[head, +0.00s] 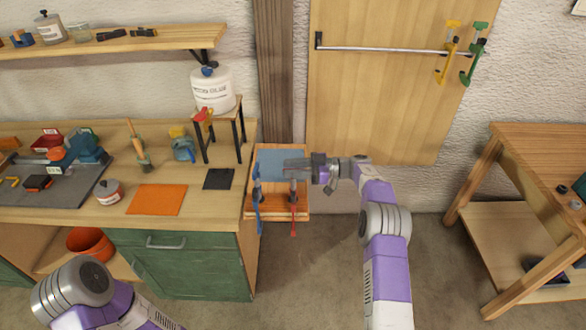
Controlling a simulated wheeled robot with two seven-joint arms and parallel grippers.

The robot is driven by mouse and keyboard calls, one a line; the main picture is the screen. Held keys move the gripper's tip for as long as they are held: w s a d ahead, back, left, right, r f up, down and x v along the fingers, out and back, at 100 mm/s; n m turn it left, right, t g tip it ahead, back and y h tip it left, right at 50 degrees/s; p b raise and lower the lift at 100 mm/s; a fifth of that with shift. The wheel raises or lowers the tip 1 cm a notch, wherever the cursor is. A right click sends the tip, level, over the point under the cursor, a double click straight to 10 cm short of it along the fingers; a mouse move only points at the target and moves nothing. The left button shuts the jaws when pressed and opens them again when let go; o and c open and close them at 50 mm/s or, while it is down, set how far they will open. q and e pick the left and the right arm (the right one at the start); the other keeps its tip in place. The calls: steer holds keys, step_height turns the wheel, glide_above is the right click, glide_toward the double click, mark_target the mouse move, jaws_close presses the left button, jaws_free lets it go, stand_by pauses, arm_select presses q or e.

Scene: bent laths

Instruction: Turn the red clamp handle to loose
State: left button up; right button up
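The red clamp handle (293,228) hangs at the front of a small wooden stand (277,207), beside the workbench's right end.
The workbench holds an orange sheet (156,199), a dark square (218,179) and a small rack with a white glue container (212,90). Yellow (447,55) and green clamps (473,55) hang on a bar at the back. A wooden table (540,150) stands right; floor between is clear.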

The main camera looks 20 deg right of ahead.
steer(key=v, duration=0.7)
steer(key=shift+d, duration=0.25)
steer(key=shift+s, duration=0.1)
